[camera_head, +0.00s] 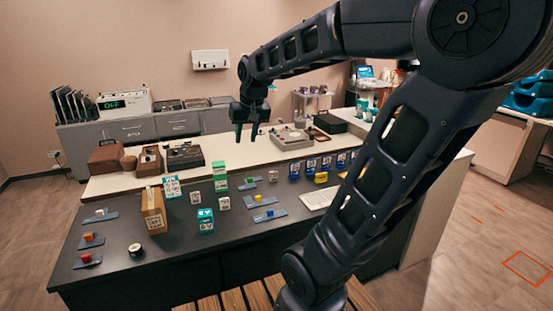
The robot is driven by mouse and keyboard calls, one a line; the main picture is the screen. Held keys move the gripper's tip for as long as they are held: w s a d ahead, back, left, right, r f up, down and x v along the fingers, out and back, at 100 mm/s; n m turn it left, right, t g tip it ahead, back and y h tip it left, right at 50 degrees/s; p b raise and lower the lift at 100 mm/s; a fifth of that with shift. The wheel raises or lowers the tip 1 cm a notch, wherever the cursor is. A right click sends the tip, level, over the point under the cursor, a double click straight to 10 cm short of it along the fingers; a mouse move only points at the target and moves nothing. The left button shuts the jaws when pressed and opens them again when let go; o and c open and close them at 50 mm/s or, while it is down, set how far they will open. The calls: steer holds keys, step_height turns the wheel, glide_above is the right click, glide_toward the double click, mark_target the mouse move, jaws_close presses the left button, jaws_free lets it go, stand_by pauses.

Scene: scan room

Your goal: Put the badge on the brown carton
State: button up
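A brown carton (153,212) stands upright on the dark counter at the left, with a white label on its front. My gripper (246,134) hangs over the back of the counter, pointing down, to the right of the carton and well beyond it. Its two fingers are apart with nothing visible between them. I cannot single out the badge with certainty; many items on the counter are small. Several blue-and-white upright pieces (310,166) stand in a row at the right, partly near my arm. My arm hides part of the counter's right side.
Teal-and-white boxes (205,221) and (172,187), a green box (220,176), and small blocks on blue plates (270,215) crowd the dark counter (180,268). A black-and-white roll (135,250) lies near the front left. A white keyboard-like pad (319,199) lies at the right.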

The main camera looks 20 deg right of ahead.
steer(key=s+d+f, duration=0.1)
steer(key=s+d, duration=0.1)
steer(key=s, duration=0.4)
steer(key=s+d+f+t+h, duration=0.1)
steer(key=s+d+f, duration=0.1)
steer(key=s, duration=0.4)
steer(key=shift+s+d+f, duration=0.15)
steer(key=shift+d+f, duration=0.05)
steer(key=shift+d, duration=0.25)
